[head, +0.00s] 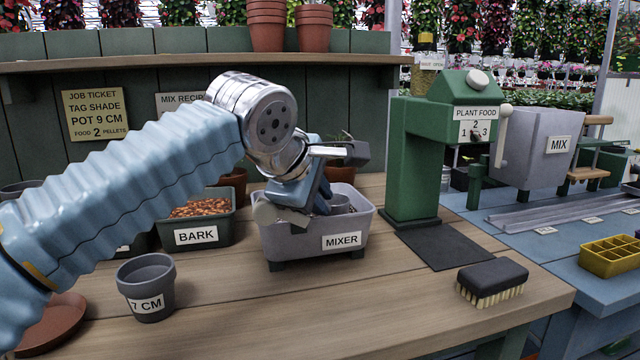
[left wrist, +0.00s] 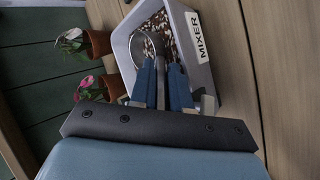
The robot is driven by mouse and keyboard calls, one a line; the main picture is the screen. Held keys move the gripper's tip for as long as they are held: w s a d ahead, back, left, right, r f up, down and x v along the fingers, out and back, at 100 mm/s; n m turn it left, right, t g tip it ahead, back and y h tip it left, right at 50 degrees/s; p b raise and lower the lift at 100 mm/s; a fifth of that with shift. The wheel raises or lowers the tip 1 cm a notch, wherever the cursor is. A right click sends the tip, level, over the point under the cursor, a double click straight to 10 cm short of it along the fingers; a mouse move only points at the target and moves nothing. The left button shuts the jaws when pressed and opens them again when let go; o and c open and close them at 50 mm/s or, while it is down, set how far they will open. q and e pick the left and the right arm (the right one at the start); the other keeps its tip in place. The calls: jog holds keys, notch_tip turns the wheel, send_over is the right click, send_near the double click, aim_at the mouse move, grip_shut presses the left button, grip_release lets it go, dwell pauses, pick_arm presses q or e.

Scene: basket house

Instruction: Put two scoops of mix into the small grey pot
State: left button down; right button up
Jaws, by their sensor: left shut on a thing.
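The small grey pot (head: 147,288), labelled 7 CM, stands upright on the bench at the front left; the little of its inside that shows looks dark. The grey tub labelled MIXER (head: 305,243) stands right of it on the bench. It also shows in the left wrist view (left wrist: 205,75), with speckled brown and white mix (left wrist: 160,27) inside. My left gripper (head: 322,203) reaches down into the mixer. In the left wrist view its blue fingers (left wrist: 163,75) are shut on a metal scoop (left wrist: 142,48), whose round rim lies at the mix. The scoop's load is unclear.
A BARK bin (head: 196,236) stands left of the mixer. A green PLANT FOOD dispenser (head: 415,170) stands to its right, and a brush (head: 492,281) lies at the front right. The front middle of the bench is clear. A terracotta saucer (head: 48,325) is at the left.

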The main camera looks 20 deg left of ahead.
pick_arm(q)
jog(key=shift+w+a+r+g+p, duration=0.1)
jog(key=shift+a+r+g+p, duration=0.3)
jog(key=shift+p, duration=0.65)
jog(key=shift+w+a+r+p, duration=0.15)
jog(key=shift+r+p, duration=0.4)
jog(key=shift+p, duration=0.45)
jog(key=shift+r, duration=0.3)
notch_tip(320, 180, up, 10)
jog(key=shift+d, duration=0.45)
jog(key=shift+r, duration=0.1)
